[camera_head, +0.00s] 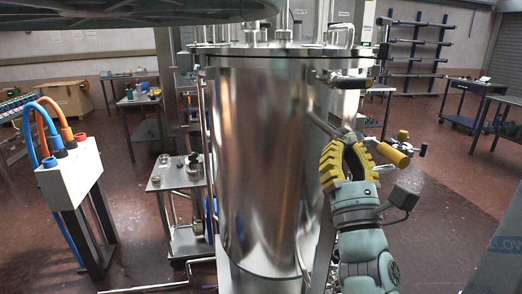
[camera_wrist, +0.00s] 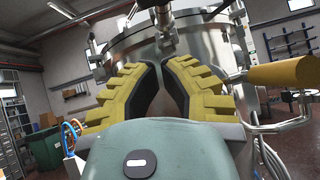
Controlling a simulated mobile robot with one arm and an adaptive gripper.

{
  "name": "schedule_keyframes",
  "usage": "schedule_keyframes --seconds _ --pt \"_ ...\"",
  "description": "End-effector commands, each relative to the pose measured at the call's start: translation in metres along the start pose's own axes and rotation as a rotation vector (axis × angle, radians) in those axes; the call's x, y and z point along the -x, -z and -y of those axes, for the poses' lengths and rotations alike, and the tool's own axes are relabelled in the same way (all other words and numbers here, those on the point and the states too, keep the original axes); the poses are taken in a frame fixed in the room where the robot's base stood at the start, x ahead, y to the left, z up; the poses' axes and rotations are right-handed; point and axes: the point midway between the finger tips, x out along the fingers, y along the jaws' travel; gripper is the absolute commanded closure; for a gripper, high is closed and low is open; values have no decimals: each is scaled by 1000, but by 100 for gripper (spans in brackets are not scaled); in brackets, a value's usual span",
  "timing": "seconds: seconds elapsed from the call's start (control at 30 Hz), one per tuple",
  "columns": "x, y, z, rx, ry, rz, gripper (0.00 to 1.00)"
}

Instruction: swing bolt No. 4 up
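My gripper (camera_head: 345,143), with yellow ribbed fingers, is raised at the right front of the steel vessel (camera_head: 262,150). In the wrist view its fingers (camera_wrist: 159,66) curve inward with a narrow gap between the tips. A metal bolt-like fitting (camera_head: 345,80) sticks out near the vessel's rim, above my fingers. In the wrist view metal hardware (camera_wrist: 166,20) stands just beyond the tips. I cannot tell whether the tips touch it or pinch a part. No bolt number is readable.
A yellow-handled bar (camera_head: 392,154) sticks out just right of my fingers; it is large in the wrist view (camera_wrist: 285,74). A metal cart (camera_head: 178,180) stands left of the vessel. A white box with hoses (camera_head: 70,170) is further left.

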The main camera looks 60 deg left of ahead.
Motion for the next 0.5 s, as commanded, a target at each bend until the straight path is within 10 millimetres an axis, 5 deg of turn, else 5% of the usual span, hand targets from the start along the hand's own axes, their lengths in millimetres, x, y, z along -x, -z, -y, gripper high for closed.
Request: schedule_keyframes --seconds 0.5 --pt "-78 -5 0 0 1 3 100"
